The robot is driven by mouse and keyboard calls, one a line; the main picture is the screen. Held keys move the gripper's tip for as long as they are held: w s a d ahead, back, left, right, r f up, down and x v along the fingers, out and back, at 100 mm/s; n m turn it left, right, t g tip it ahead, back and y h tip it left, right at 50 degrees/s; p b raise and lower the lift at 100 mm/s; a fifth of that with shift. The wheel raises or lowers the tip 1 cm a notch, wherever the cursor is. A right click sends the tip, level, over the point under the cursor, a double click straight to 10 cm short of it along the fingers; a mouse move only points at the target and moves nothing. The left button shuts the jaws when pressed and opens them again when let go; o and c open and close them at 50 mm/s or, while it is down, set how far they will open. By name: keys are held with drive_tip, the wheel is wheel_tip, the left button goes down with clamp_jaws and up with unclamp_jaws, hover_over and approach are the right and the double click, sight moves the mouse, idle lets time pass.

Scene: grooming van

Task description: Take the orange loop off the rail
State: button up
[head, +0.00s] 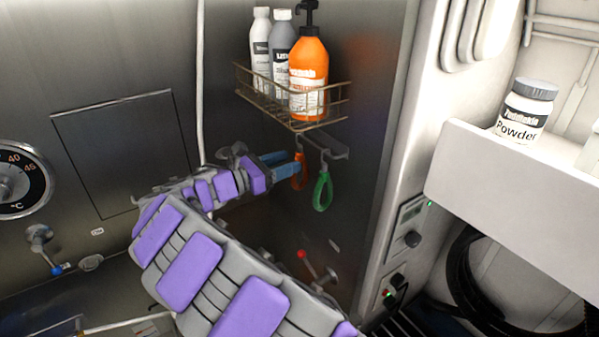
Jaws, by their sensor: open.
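The orange loop (299,172) hangs by a hook from the dark rail (333,150) under the wire basket in the head view. A green loop (323,191) hangs just to its right on the same rail. My gripper (288,165) has blue fingers and is at the orange loop, overlapping it from the left. It is open. I cannot tell whether the loop lies between the fingers, as they hide part of it.
A wire basket (252,90) above the rail holds an orange pump bottle (308,75) and two slimmer bottles. A red-tipped valve (303,254) sits below. To the right, a white shelf (480,165) carries a powder jar (524,112). A dial gauge (20,180) is at left.

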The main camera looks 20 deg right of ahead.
sight(300, 158)
drive_tip(key=d, duration=0.5)
drive_tip(key=shift+w+f, duration=0.1)
drive_tip(key=shift+w, duration=0.25)
drive_tip(key=shift+a, duration=0.3)
drive_tip(key=c, duration=0.6)
clamp_jaws()
drive_tip(key=shift+d, duration=0.1)
